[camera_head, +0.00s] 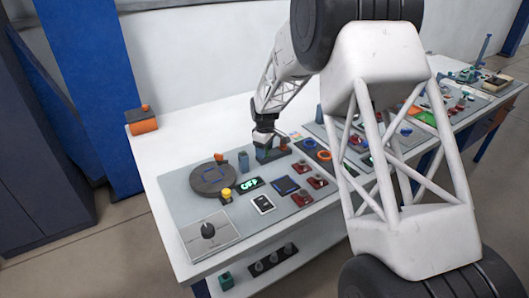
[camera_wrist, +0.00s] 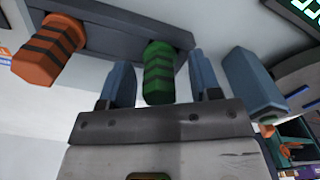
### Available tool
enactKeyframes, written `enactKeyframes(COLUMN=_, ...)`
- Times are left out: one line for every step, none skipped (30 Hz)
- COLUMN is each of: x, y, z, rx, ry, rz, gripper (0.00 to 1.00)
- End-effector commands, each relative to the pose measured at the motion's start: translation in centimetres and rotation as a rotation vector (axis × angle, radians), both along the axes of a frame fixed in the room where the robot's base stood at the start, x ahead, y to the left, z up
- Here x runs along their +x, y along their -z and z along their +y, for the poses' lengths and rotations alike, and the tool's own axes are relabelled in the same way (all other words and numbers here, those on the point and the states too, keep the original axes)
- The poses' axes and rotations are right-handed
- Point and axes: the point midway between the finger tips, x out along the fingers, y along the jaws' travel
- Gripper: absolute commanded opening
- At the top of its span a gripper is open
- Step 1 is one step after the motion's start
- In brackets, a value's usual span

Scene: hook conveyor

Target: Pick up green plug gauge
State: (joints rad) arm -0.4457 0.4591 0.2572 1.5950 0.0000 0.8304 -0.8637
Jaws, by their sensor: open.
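The green plug gauge (camera_wrist: 158,75) has dark bands and stands in a grey holder (camera_wrist: 120,33) in the wrist view. My gripper (camera_wrist: 160,75) is open, with one blue-grey finger on each side of the green plug gauge. Gaps show between the gauge and both fingers, so I see no contact. In the head view my gripper (camera_head: 266,138) is over the back part of the grey panel, at the holder (camera_head: 270,154). The green gauge is too small and covered to make out clearly there.
An orange gauge with dark bands (camera_wrist: 48,50) stands left of the green one in the same holder. A blue-grey block (camera_wrist: 252,85) is close on the right. The panel also carries a round dark disc (camera_head: 212,178), a yellow button (camera_head: 226,195) and a lit green display (camera_head: 250,184).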

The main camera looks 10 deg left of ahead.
Motion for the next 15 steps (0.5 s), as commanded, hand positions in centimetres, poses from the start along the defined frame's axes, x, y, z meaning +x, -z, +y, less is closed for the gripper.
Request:
enactKeyframes(x=0.0, y=-0.01, z=0.0, rx=0.0, ry=0.0, rz=0.0, gripper=0.57)
enactKeyframes(x=0.0, y=-0.01, z=0.0, rx=0.0, ry=0.0, rz=0.0, gripper=0.57)
enactKeyframes(x=0.0, y=-0.01, z=0.0, rx=0.0, ry=0.0, rz=0.0, gripper=0.57)
enactKeyframes(x=0.0, y=-0.01, z=0.0, rx=0.0, ry=0.0, rz=0.0, gripper=0.57)
enactKeyframes(x=0.0, y=-0.01, z=0.0, rx=0.0, ry=0.0, rz=0.0, gripper=0.57)
enactKeyframes(x=0.0, y=-0.01, z=0.0, rx=0.0, ry=0.0, rz=0.0, gripper=0.57)
enactKeyframes(x=0.0, y=-0.01, z=0.0, rx=0.0, ry=0.0, rz=0.0, gripper=0.57)
enactKeyframes(x=0.0, y=-0.01, z=0.0, rx=0.0, ry=0.0, rz=0.0, gripper=0.57)
enactKeyframes(x=0.0, y=-0.01, z=0.0, rx=0.0, ry=0.0, rz=0.0, gripper=0.53)
enactKeyframes(x=0.0, y=-0.01, z=0.0, rx=0.0, ry=0.0, rz=0.0, gripper=0.48)
enactKeyframes(x=0.0, y=-0.01, z=0.0, rx=0.0, ry=0.0, rz=0.0, gripper=0.44)
enactKeyframes(x=0.0, y=-0.01, z=0.0, rx=0.0, ry=0.0, rz=0.0, gripper=0.38)
enactKeyframes(x=0.0, y=-0.01, z=0.0, rx=0.0, ry=0.0, rz=0.0, gripper=0.33)
enactKeyframes(x=0.0, y=-0.01, z=0.0, rx=0.0, ry=0.0, rz=0.0, gripper=0.28)
enactKeyframes(x=0.0, y=-0.01, z=0.0, rx=0.0, ry=0.0, rz=0.0, gripper=0.22)
